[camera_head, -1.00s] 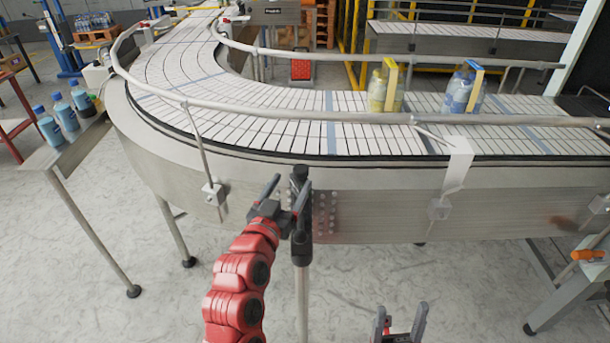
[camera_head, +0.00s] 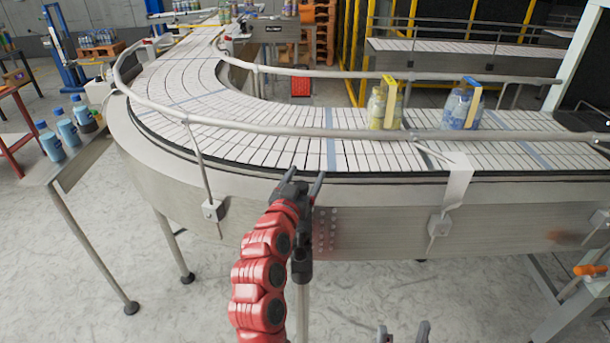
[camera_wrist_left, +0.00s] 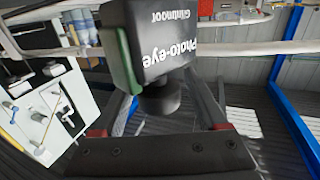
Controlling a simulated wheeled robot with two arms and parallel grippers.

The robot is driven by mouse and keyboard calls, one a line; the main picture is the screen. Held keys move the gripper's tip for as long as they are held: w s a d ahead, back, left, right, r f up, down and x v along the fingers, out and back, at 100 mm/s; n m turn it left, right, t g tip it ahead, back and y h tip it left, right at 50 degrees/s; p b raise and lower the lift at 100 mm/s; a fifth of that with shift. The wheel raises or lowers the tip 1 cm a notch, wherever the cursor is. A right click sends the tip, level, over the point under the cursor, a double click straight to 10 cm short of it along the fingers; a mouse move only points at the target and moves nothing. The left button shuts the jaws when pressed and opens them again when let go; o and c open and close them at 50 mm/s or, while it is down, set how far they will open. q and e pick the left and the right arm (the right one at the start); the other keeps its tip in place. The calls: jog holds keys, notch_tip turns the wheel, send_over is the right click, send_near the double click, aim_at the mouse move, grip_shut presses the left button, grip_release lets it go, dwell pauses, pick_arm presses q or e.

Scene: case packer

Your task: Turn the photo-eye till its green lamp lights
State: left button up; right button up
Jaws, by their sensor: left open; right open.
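The photo-eye (camera_wrist_left: 160,35) is a dark box with white upside-down lettering and a green strip on one side. It fills the top middle of the left wrist view, with a round black neck below it. My left gripper (camera_wrist_left: 165,105) is open, its fingers on either side of the neck; I cannot tell whether they touch. In the head view my left gripper (camera_head: 307,173) is at the top of a post (camera_head: 302,265) in front of the conveyor and hides the photo-eye. No lit green lamp can be made out. My right gripper (camera_head: 403,334) is open and empty at the bottom edge.
The curved conveyor (camera_head: 280,133) with a rail (camera_head: 270,128) lies just beyond my left gripper. A yellow bottle pack (camera_head: 376,112) and a blue bottle pack (camera_head: 452,112) stand on it. Several blue bottles (camera_head: 66,132) stand on a side shelf at left. The floor in front is clear.

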pick_arm(q)
jog(key=shift+c, duration=0.2)
grip_shut()
jog(key=m+g+h+b, duration=0.1)
jog(key=h+b, duration=0.1)
jog(key=b, duration=0.3)
jog(key=m+g+h+b, duration=0.1)
jog(key=m+h+b, duration=0.1)
jog(key=b, duration=0.4)
jog(key=d+m+g+h+b, duration=0.1)
jog(key=b, duration=0.5)
jog(key=shift+s+f+g+h, duration=0.25)
jog(key=shift+s+g+h, duration=0.05)
jog(key=shift+h, duration=0.1)
jog(key=shift+d+r+m+g+h+b, duration=0.1)
jog(key=shift+r+m+g+h+b, duration=0.2)
jog(key=shift+m+h+b, duration=0.15)
jog(key=shift+s, duration=0.1)
jog(key=shift+o, duration=0.2)
grip_release()
